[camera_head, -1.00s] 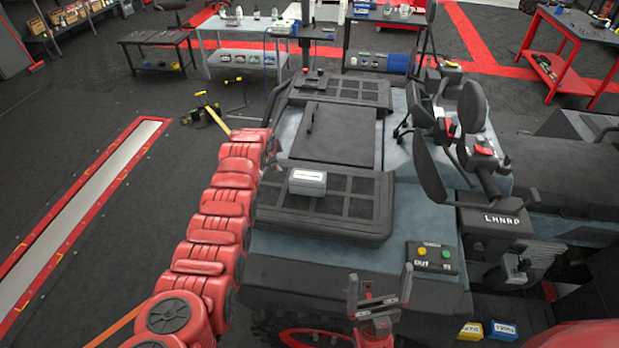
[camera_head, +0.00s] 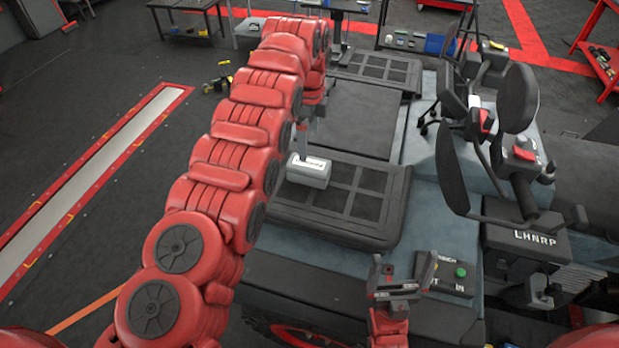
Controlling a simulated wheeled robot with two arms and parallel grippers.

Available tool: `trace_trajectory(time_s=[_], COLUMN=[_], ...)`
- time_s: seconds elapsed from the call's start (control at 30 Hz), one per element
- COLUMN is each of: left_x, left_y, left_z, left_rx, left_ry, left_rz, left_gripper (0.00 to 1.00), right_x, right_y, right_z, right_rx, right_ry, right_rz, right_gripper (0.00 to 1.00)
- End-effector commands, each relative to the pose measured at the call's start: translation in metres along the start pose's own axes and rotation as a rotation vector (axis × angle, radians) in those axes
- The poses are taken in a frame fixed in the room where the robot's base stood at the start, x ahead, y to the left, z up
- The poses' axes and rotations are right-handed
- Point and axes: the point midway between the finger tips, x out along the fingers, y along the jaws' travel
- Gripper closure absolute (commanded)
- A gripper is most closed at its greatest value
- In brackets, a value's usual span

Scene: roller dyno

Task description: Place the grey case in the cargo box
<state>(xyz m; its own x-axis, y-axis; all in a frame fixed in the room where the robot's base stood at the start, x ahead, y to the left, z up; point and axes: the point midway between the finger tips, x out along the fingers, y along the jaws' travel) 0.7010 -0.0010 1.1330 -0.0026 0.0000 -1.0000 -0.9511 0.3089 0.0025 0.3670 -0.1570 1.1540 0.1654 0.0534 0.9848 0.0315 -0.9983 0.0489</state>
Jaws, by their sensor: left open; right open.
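The grey case (camera_head: 309,171), a small block with a white label on top, rests on the black slatted front rack (camera_head: 345,205) of the vehicle. The cargo box (camera_head: 350,120) appears as a dark flat-topped box behind that rack; I cannot tell whether its top is open or shut. My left gripper (camera_head: 307,138) is open and points down just above and behind the case; my arm partly hides it. Contact with the case is not clear. My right gripper (camera_head: 403,272) is open and empty, in front of the rack beside the button panel.
A button panel (camera_head: 446,273) sits at the vehicle's front edge. The handlebar and mirrors (camera_head: 517,98) rise on the right. A second black rack (camera_head: 375,70) lies behind the cargo box. Benches stand at the back. The left floor is open around a red-edged strip (camera_head: 95,160).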

Motion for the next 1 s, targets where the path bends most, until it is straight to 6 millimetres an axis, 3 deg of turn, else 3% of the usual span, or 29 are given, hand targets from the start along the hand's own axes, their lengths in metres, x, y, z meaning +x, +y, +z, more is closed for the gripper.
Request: trace_trajectory(time_s=[0.03,0.23,0.57,0.77,0.9,1.0], left_x=[0.016,0.036,0.055,0.077,0.101,0.105], left_y=[0.0,0.001,0.001,0.001,0.001,0.001], left_z=[0.002,0.001,0.0,0.0,0.001,0.002], left_rx=[-0.002,-0.001,-0.001,-0.001,0.0,-0.001], left_ry=[-0.001,0.0,0.0,0.0,-0.002,-0.002], left_rz=[0.001,0.001,0.0,0.003,0.0,-0.002], left_gripper=[0.0,0.0,0.0,0.0,0.0,0.0], right_x=[-0.012,0.007,0.015,0.041,0.042,0.041], right_y=[-0.001,0.0,0.001,0.002,0.002,0.002], right_z=[0.002,-0.002,-0.003,-0.007,-0.007,-0.007], right_rx=[0.0,0.0,0.0,0.0,0.0,0.0], right_ry=[0.0,0.003,0.002,0.001,0.001,0.001], right_rz=[0.0,0.0,0.0,0.0,0.0,0.0], right_gripper=[0.0,0.0,0.0,0.0,0.0,0.0])
